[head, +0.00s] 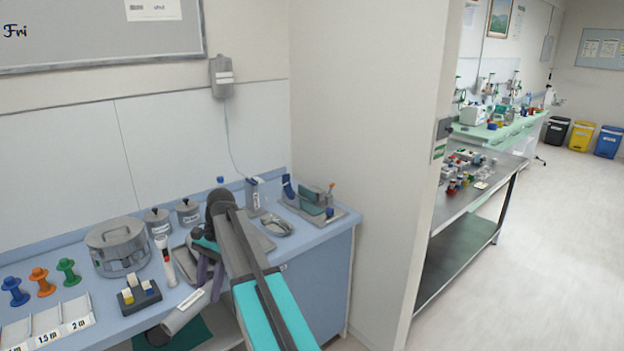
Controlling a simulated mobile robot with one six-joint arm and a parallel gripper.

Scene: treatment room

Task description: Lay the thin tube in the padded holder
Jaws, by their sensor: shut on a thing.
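My gripper (207,285) is at the front edge of the blue counter, pointing down, its purple fingers partly hidden by my arm. It is shut on what looks like the thin tube (178,318), a grey cylinder with a dark end. The tube slants down to the left, in front of the counter edge. Its upper right end is hidden near the fingers. A grey base with teal pads (312,196) at the counter's back right looks like the padded holder; I cannot tell for sure.
A round metal drum (117,247), lidded pots (188,213), an upright white and red stick (165,262), a dark block with cubes (138,296) and coloured spools (40,282) crowd the counter (315,242). A wall end (390,150) stands to the right.

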